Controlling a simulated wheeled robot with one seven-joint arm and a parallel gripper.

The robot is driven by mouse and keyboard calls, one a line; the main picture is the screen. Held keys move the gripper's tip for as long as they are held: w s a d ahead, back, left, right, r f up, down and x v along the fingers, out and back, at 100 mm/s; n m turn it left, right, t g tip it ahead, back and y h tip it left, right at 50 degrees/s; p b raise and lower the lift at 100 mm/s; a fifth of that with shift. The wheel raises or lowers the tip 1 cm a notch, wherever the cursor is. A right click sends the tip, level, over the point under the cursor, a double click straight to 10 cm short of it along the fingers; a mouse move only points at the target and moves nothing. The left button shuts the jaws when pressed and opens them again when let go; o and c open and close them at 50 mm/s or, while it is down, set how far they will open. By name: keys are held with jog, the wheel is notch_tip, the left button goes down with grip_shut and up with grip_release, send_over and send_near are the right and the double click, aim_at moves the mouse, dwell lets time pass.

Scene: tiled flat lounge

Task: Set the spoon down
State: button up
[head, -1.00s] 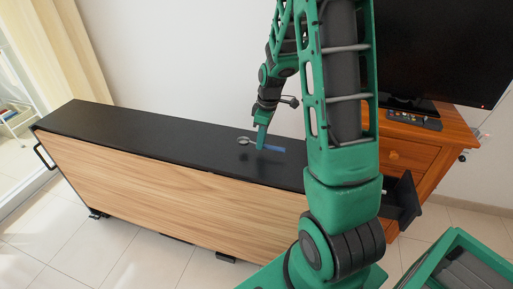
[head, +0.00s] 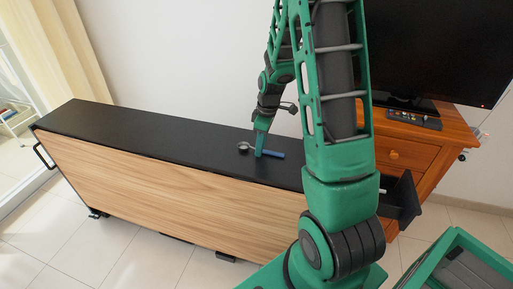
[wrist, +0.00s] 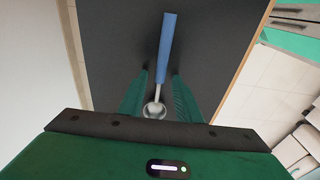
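The spoon has a blue handle (head: 272,154) and a shiny metal bowl (head: 244,147). It lies on, or very close to, the black top of the long cabinet (head: 150,128), near its right part. My gripper (head: 259,152) is low over the cabinet top at the spoon's neck. In the wrist view the two green fingers (wrist: 160,95) stand apart, one on each side of the spoon's neck, with dark surface visible between. The blue handle (wrist: 167,48) points away from my gripper, and the bowl (wrist: 155,110) lies close to the palm.
The cabinet top is bare to the left of the spoon. A wooden drawer unit (head: 425,155) with a television (head: 440,45) and a small control panel (head: 414,119) stands to the right. A dark open drawer (head: 402,203) juts out near my arm.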

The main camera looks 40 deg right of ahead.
aim_at(264, 150)
notch_tip(264, 150, up, 11)
jog(key=s+a+r+m, duration=0.1)
jog(key=s+m, duration=0.3)
jog(key=s, duration=0.5)
jog(key=s+a+r+m, duration=0.2)
jog(key=s+m, duration=0.3)
jog(key=s, duration=0.5)
jog(key=s+a+r+m+g, duration=0.1)
jog(key=s+r+m, duration=0.2)
jog(key=s, duration=0.6)
jog(key=shift+s+a+r+m+h, duration=0.15)
jog(key=shift+s+r+m+h, duration=0.15)
jog(key=shift+m, duration=0.7)
jog(key=shift+w, duration=0.1)
jog(key=shift+w+f, duration=0.3)
jog(key=shift+w, duration=0.35)
